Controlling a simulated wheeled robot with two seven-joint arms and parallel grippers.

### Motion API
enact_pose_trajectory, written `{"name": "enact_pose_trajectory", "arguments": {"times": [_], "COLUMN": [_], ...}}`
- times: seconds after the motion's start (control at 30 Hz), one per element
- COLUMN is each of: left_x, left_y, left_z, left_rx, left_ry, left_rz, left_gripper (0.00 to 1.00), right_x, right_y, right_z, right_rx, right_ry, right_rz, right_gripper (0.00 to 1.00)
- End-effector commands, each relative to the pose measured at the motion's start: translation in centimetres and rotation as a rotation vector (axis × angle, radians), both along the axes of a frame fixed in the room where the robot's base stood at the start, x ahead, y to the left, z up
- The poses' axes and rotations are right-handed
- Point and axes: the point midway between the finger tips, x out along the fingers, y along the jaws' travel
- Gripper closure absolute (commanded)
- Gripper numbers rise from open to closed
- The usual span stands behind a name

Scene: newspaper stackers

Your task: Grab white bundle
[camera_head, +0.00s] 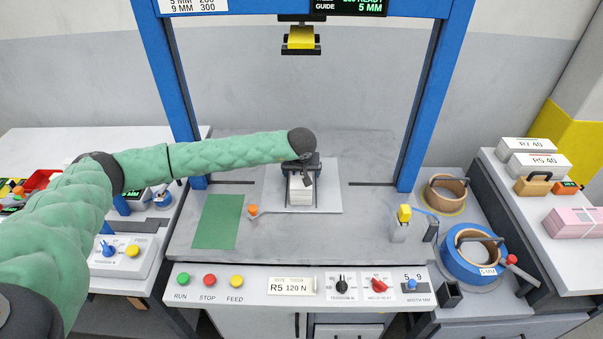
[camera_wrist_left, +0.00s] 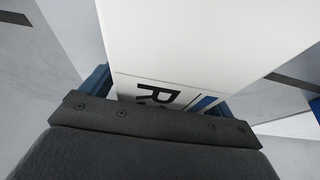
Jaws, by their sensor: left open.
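A white bundle (camera_head: 300,193) stands on a light square plate (camera_head: 273,200) in the middle of the grey work table. My left gripper (camera_head: 301,178) is over the top of this bundle, with the arm reaching in from the left. In the left wrist view the white bundle (camera_wrist_left: 205,45) fills the middle, with black lettering and a blue mark on its face. The blue fingers of my left gripper (camera_wrist_left: 160,90) show on either side of it, and the jaws are open. Whether they touch the bundle I cannot tell. My right gripper is not in view.
A blue frame (camera_head: 425,100) with a yellow guide (camera_head: 301,40) rises around the table. A green sheet (camera_head: 218,221) lies left of the plate. A blue strap roll (camera_head: 473,254) and white bundles (camera_head: 538,165) are at the right. Front buttons (camera_head: 209,280) line the table's edge.

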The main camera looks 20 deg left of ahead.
Motion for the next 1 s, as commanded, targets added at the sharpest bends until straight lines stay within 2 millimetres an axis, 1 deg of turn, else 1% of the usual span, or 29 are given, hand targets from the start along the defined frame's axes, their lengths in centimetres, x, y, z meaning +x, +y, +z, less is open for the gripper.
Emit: {"name": "enact_pose_trajectory", "arguments": {"times": [0.07,0.1,0.17,0.2,0.27,0.3,0.37,0.5,0.53,0.8,0.97,1.0], "left_x": [-0.01,-0.01,-0.01,-0.01,-0.02,-0.02,-0.02,-0.01,0.07,0.08,0.11,0.13], "left_y": [0.0,0.0,0.0,0.0,-0.01,-0.01,-0.01,0.0,-0.02,-0.02,-0.03,-0.02], "left_z": [-0.03,-0.02,-0.02,-0.02,-0.01,-0.01,-0.01,0.01,0.21,0.25,0.73,0.97], "left_rx": [0.0,0.0,0.0,0.0,0.0,0.0,0.0,0.0,0.0,0.0,-0.002,-0.001], "left_ry": [0.0,0.0,0.0,0.0,0.0,0.0,0.0,0.0,-0.002,-0.002,-0.003,-0.004], "left_rz": [0.0,0.0,0.0,0.0,0.0,0.0,0.0,0.0,0.0,0.0,0.0,0.0], "left_gripper": [0.13,0.15,0.26,0.34,0.46,0.54,0.66,0.93,0.96,0.96,0.96,0.96], "right_x": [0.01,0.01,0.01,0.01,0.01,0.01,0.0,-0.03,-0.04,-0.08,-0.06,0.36], "right_y": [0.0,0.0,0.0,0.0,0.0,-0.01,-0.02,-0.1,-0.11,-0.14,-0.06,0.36], "right_z": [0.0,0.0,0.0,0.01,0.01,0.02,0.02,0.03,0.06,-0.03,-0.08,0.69], "right_rx": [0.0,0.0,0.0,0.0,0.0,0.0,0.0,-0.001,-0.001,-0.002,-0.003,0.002], "right_ry": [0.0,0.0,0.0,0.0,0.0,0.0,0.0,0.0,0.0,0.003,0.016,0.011], "right_rz": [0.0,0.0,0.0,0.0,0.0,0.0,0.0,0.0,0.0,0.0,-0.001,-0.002], "right_gripper": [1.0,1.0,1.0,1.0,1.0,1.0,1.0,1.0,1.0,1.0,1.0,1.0]}}
